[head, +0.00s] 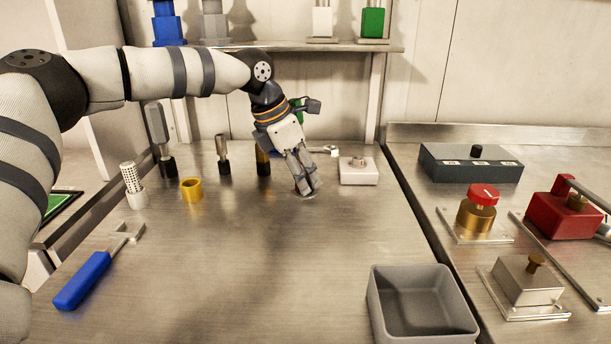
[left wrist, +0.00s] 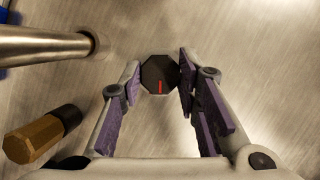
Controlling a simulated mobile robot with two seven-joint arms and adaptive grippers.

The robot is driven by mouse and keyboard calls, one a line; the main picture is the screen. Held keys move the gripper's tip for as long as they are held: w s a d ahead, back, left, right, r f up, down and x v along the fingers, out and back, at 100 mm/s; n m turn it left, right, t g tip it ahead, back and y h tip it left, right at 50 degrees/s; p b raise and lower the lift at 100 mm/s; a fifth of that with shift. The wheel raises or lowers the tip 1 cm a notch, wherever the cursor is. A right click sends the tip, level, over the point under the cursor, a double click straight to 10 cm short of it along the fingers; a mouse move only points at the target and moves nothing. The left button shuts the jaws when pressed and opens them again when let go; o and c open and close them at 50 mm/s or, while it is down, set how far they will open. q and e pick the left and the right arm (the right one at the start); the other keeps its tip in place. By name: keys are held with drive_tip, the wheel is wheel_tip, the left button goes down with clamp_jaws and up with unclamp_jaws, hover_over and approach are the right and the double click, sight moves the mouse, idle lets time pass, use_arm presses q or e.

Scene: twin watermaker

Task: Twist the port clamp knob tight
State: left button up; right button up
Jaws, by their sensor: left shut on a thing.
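My left gripper (head: 307,187) points down at the steel bench, towards its back middle. In the left wrist view, its purple-padded fingers (left wrist: 160,76) are shut on a dark, many-sided knob (left wrist: 158,72) with a red line on its top. The line runs roughly towards the bottom of that picture. The right finger pad is against the knob's side; the left fingertip is at its other side. In the head view the fingers mostly hide the knob. My right gripper is not in view.
A silver cylinder (left wrist: 45,46) and a brass hex piece with a black end (left wrist: 40,136) are left of the fingers. A white block (head: 358,172) stands to the right. The bench middle is clear.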

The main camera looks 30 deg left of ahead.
use_arm(q)
drive_tip(key=m, duration=0.2)
drive_tip(key=m+g+h+b, duration=0.1)
drive_tip(key=shift+w+f+m, duration=0.1)
drive_tip(key=shift+f+m, duration=0.1)
drive_tip(key=shift+m, duration=0.2)
drive_tip(key=shift+m+g+b, duration=0.3)
drive_tip(key=shift+m+b, duration=0.05)
drive_tip(key=shift+m, duration=0.25)
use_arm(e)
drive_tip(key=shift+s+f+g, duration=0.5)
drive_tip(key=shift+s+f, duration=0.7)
use_arm(q)
drive_tip(key=shift+r+m, duration=0.15)
drive_tip(key=shift+m, duration=0.15)
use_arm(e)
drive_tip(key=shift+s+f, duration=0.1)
use_arm(q)
drive_tip(key=o, duration=1.2)
drive_tip(key=shift+c, duration=0.2)
drive_tip(key=v, duration=1.2)
drive_tip(key=shift+a, duration=0.3)
